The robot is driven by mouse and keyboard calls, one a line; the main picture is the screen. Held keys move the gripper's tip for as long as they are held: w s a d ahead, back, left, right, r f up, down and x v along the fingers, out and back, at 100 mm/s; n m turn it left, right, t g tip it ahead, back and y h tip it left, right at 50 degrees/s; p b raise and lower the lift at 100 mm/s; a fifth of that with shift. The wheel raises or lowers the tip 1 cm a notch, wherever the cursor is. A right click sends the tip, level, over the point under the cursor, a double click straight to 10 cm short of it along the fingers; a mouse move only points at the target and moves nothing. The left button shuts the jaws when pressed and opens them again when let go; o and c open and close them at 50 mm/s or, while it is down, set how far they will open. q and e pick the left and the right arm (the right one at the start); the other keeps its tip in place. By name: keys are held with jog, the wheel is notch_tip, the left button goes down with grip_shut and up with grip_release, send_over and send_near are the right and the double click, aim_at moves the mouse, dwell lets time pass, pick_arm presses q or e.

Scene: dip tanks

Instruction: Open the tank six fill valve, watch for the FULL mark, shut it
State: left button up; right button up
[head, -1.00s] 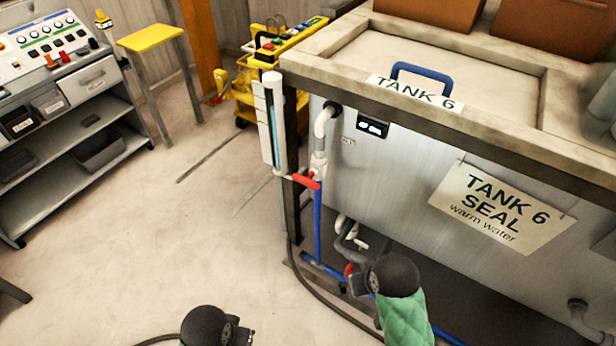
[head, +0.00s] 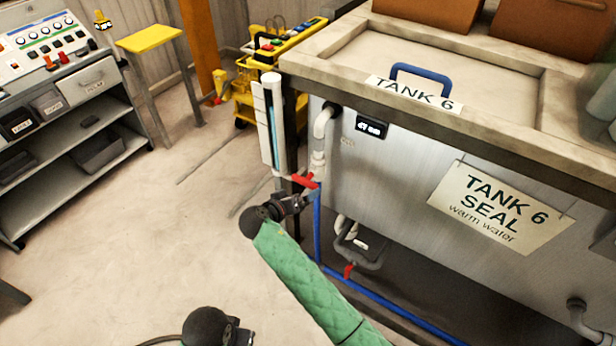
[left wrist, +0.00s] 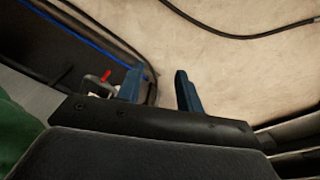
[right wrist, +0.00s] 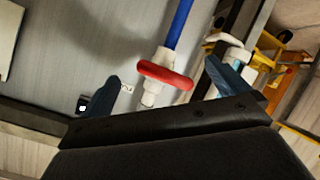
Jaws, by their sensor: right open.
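The red fill valve handle (head: 304,180) sits on the pipe at tank six's (head: 380,190) left corner. My right gripper (head: 303,200) is open just below it in the head view. In the right wrist view the handle (right wrist: 165,76) shows between the open fingers (right wrist: 163,70); I cannot tell whether they touch it. The upright sight gauge (head: 268,125) stands beside the valve; no FULL mark is readable on it. My left gripper (head: 242,335) is low in the head view; the left wrist view shows its fingers (left wrist: 160,72) apart and empty.
A second red handle (head: 348,271) is on the low pipe under the tank. A blue pipe (head: 385,300) runs along the tank's foot. A yellow cart (head: 250,90) stands behind the gauge, and a shelf unit (head: 75,150) at left. The floor between is clear.

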aim_at(303, 183)
jog(key=m+t, duration=0.1)
jog(key=w+m+t+h, duration=0.1)
jog(key=m, duration=0.1)
jog(key=a+m+t+h, duration=0.1)
jog(key=t, duration=0.1)
jog(key=shift+w, duration=0.15)
jog(key=shift+r+m, duration=0.15)
jog(key=shift+m, duration=0.55)
jog(key=shift+w+a+m, duration=0.1)
jog(key=shift+w+m, duration=0.05)
jog(key=shift+m, duration=0.65)
jog(key=shift+w, duration=0.15)
pick_arm(q)
notch_tip(303, 183, down, 13)
jog(key=w+p, duration=0.2)
jog(key=p, duration=0.1)
pick_arm(e)
jog(key=x, duration=0.7)
jog(key=shift+w+d+r, duration=0.1)
jog(key=shift+d, duration=0.1)
pick_arm(q)
jog(key=shift+d+r, duration=0.1)
